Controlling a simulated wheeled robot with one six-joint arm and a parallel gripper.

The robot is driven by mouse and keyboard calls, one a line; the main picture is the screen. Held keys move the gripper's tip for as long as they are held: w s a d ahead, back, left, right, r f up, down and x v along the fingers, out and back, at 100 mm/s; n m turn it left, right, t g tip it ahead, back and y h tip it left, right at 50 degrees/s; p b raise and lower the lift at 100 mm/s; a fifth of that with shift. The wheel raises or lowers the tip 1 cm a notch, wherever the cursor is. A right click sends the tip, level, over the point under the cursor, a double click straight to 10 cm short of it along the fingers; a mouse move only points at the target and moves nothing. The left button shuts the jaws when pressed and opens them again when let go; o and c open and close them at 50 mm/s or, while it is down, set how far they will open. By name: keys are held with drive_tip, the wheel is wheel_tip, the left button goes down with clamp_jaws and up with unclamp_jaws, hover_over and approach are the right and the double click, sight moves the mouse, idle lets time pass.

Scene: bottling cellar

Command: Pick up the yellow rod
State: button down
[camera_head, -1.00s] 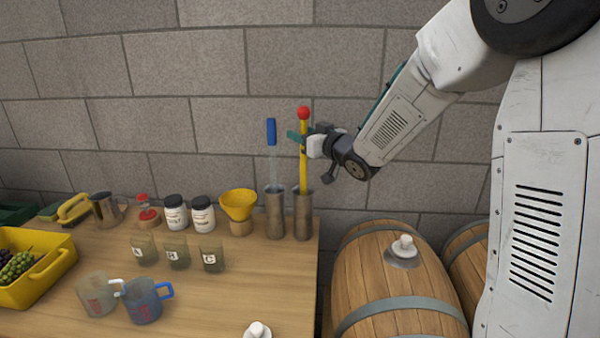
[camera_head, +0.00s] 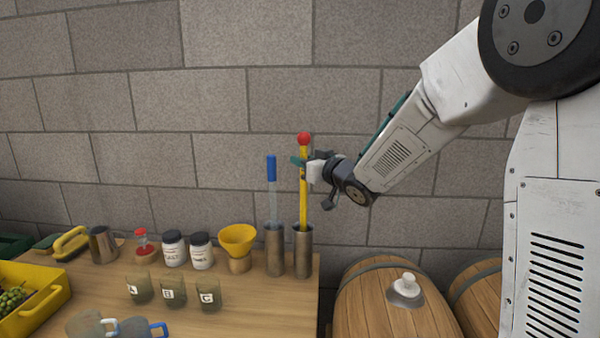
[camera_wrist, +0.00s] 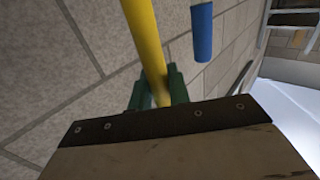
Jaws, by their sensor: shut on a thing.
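The yellow rod (camera_head: 303,195) with a red ball on top stands upright in the right one of two metal cylinders (camera_head: 303,252) at the table's right end. Its lower end is hidden inside the cylinder. My gripper (camera_head: 303,162) is shut on the rod a little below the red ball. In the wrist view the green fingers of my gripper (camera_wrist: 157,88) are around the yellow rod (camera_wrist: 145,40).
A clear rod with a blue handle (camera_head: 271,168) stands in the left metal cylinder (camera_head: 275,250), close beside; its blue handle also shows in the wrist view (camera_wrist: 202,32). A yellow funnel (camera_head: 237,238), jars and lettered cups stand to the left. Wooden barrels (camera_head: 385,310) are at the right.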

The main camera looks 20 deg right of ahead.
wheel_tip(320, 180, up, 15)
drive_tip(key=shift+r, duration=0.15)
idle(0.4)
drive_tip(key=shift+s, duration=0.1)
idle(0.4)
